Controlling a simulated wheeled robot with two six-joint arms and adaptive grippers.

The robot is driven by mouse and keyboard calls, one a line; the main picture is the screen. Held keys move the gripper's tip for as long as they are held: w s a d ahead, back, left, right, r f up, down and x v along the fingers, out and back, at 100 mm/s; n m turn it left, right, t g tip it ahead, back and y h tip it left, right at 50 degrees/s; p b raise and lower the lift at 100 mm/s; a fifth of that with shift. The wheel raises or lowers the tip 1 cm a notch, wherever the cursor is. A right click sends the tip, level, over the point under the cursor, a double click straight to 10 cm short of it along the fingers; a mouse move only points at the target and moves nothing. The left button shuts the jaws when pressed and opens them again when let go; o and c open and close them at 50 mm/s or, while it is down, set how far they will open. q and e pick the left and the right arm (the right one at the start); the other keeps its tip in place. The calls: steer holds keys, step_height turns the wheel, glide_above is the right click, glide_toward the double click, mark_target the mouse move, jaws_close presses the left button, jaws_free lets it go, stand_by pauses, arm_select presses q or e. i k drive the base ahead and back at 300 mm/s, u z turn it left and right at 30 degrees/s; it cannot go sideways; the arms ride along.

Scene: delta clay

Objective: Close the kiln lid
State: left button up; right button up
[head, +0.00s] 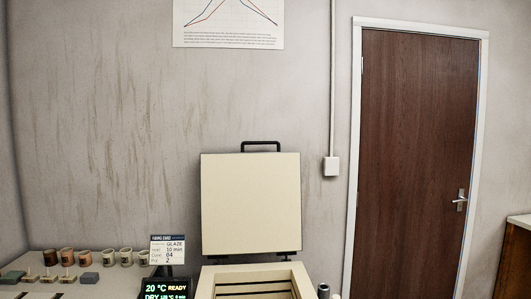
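The kiln lid (251,204) is a cream square panel standing upright, raised open at the back of the kiln. A black handle (260,143) is on its top edge, and dark hinges show at its lower edge. The kiln body (207,283) is at the bottom of the head view, with its cream rim and part of its open inside showing; its front is cut off by the frame. Neither of my grippers is in view.
Several cups (67,255) and small blocks (89,278) sit on the left table. A brown door (415,150) is at the right.

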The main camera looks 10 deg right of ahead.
mark_target(251, 202)
steer(key=z, duration=0.75)
steer(key=i, duration=0.9)
